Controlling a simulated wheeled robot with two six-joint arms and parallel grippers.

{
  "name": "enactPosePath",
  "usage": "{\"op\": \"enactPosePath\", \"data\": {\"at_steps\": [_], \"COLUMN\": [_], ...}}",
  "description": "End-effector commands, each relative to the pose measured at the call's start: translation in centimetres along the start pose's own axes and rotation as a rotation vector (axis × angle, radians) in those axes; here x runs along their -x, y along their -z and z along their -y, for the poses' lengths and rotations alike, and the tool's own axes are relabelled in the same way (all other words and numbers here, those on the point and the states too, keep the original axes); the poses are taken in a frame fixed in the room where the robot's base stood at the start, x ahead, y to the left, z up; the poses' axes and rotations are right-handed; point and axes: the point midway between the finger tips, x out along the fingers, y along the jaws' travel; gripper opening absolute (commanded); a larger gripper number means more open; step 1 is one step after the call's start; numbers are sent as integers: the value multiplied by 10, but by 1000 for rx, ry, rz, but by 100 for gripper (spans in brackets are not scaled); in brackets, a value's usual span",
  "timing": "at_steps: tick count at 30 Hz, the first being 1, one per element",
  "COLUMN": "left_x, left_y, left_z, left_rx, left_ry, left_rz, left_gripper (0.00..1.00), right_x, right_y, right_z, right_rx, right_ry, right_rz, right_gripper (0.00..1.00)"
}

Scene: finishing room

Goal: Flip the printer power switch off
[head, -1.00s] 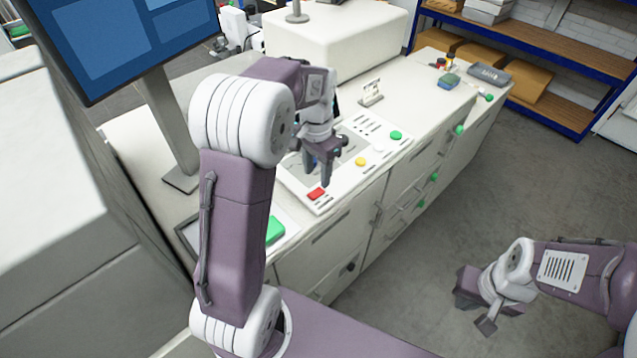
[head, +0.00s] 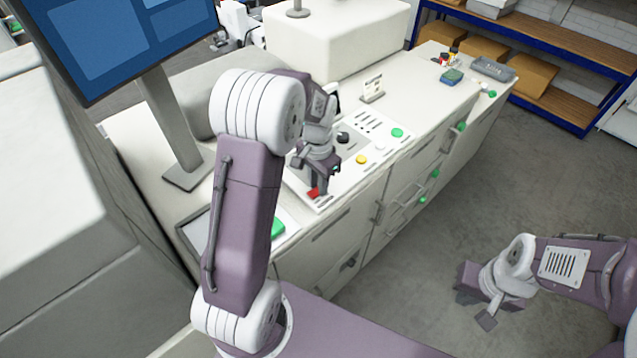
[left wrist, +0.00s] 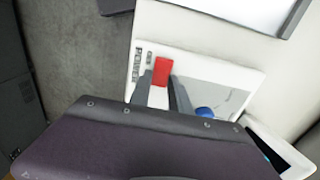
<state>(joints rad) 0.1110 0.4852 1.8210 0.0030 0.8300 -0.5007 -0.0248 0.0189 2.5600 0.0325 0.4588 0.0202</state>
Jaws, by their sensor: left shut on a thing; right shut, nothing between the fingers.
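The red power switch (head: 313,193) is at the near left end of the white control panel (head: 322,205). In the left wrist view the red switch (left wrist: 162,70) stands out on the panel, beside small dark lettering. My left gripper (head: 321,186) is down at the panel, its fingers shut on the red switch. My right gripper (head: 480,304) is shut and empty, out over the floor at the lower right.
The panel also carries a yellow button (head: 361,159), a green button (head: 397,132) and a dark knob (head: 343,138). A monitor (head: 125,40) stands at the left on the counter. A green block (head: 278,228) lies near the front edge. The floor at the right is clear.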

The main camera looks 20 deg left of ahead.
Motion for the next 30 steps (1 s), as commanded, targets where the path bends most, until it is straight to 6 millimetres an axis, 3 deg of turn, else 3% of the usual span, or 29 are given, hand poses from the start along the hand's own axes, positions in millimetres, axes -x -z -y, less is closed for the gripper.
{"op": "enactPosePath", "data": {"at_steps": [9,21,22,24,30], "left_x": [-4,3,3,3,2], "left_y": [-6,-6,-6,-6,-7], "left_z": [1,0,0,0,0], "left_rx": [4,0,0,0,-1], "left_ry": [1,1,1,1,0], "left_rz": [-221,-259,-259,-258,-256], "left_gripper": [0,0,32,45,45], "right_x": [-50,-51,-51,-51,-51], "right_y": [-5,-5,-5,-5,-5], "right_z": [-1,-1,-1,-1,-1], "right_rx": [0,0,0,0,0], "right_ry": [0,0,0,0,0], "right_rz": [0,0,0,0,0], "right_gripper": [0,0,0,0,0]}}
